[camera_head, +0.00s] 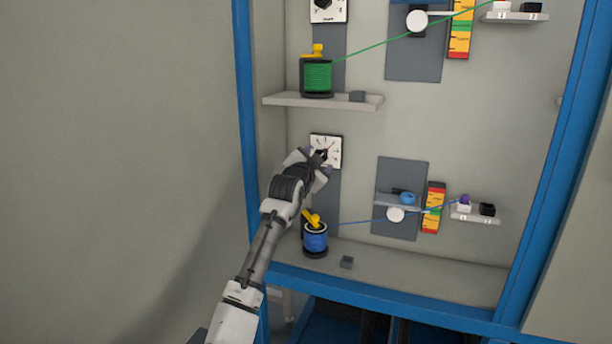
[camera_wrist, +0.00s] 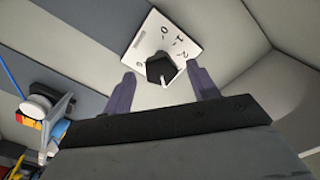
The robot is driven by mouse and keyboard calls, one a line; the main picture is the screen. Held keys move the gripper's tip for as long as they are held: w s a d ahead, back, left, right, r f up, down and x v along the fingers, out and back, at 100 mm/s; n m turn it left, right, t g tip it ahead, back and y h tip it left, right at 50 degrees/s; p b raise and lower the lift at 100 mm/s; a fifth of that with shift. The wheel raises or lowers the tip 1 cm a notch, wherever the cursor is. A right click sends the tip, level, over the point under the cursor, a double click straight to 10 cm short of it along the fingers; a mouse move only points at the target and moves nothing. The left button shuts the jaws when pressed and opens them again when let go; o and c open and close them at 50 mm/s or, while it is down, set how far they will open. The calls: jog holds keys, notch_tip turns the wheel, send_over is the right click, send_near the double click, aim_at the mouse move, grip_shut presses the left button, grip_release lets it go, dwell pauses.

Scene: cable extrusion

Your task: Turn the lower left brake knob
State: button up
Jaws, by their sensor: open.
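The lower left brake knob is a black knob (camera_wrist: 161,69) on a white dial plate (camera_wrist: 148,41) with printed numbers, fixed to the back wall. In the head view the dial plate (camera_head: 333,146) sits above the blue spool, and my gripper partly covers it. My gripper (camera_head: 318,160) is at the knob. In the wrist view my gripper (camera_wrist: 163,84) is open, with one dark finger on each side of the knob. The knob lies between the fingertips, a little beyond them in the picture. I cannot tell whether either finger touches it.
A blue spool (camera_head: 315,238) with a yellow part stands below on the cabinet floor. A shelf (camera_head: 322,101) with a green spool (camera_head: 317,75) is above. A blue line runs right to a white pulley (camera_head: 395,214). The blue frame post (camera_head: 246,130) is left of my arm.

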jog(key=b+v, duration=0.2)
jog(key=v, duration=0.8)
jog(key=shift+s, duration=0.25)
